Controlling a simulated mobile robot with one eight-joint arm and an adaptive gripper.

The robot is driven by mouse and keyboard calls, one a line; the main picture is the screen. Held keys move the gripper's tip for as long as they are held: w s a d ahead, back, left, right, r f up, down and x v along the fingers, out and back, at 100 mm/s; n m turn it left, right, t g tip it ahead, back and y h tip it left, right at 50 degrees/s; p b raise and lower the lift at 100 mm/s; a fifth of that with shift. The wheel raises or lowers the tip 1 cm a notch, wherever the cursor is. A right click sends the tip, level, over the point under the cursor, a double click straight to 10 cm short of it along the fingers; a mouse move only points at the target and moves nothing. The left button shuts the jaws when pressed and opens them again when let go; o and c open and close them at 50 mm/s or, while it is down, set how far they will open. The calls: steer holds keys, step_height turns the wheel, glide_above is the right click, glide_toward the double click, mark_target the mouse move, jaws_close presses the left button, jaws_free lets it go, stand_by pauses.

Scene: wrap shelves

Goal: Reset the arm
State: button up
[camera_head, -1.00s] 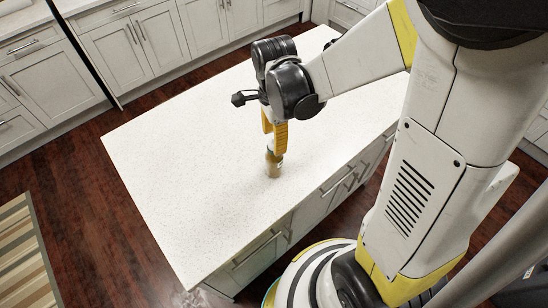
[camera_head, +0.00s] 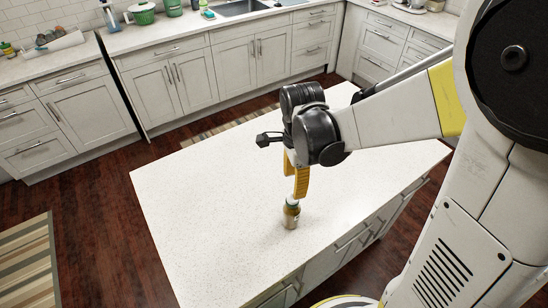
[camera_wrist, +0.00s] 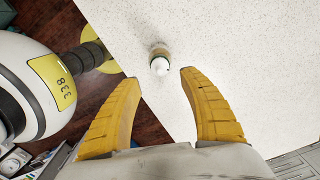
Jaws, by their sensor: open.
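My gripper (camera_head: 297,180) has yellow fingers and hangs pointing down over the white island countertop (camera_head: 200,210). A small jar or bottle (camera_head: 291,214) with a light top stands upright on the countertop just below the fingertips. In the wrist view the yellow fingers of my gripper (camera_wrist: 157,75) are spread wide apart with nothing between them. The jar's white cap (camera_wrist: 160,66) shows beyond the gap, around the level of the fingertips.
Cabinets with a back counter (camera_head: 150,36) line the far wall, holding a green pot (camera_head: 143,13) and a sink (camera_head: 236,8). A striped rug (camera_head: 28,264) lies on the dark wood floor at left. The rest of the island top is clear.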

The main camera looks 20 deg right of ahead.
steer(key=n+b, duration=0.2)
steer(key=b, duration=0.1)
steer(key=shift+s+f+t, duration=0.2)
steer(key=shift+s+t, duration=0.1)
steer(key=shift+t, duration=0.1)
steer(key=s+f+n+t+b, duration=0.3)
steer(key=s+n+t+b, duration=0.3)
steer(key=n+b, duration=0.7)
steer(key=s+n, duration=0.1)
steer(key=n, duration=0.2)
steer(key=shift+d, duration=0.2)
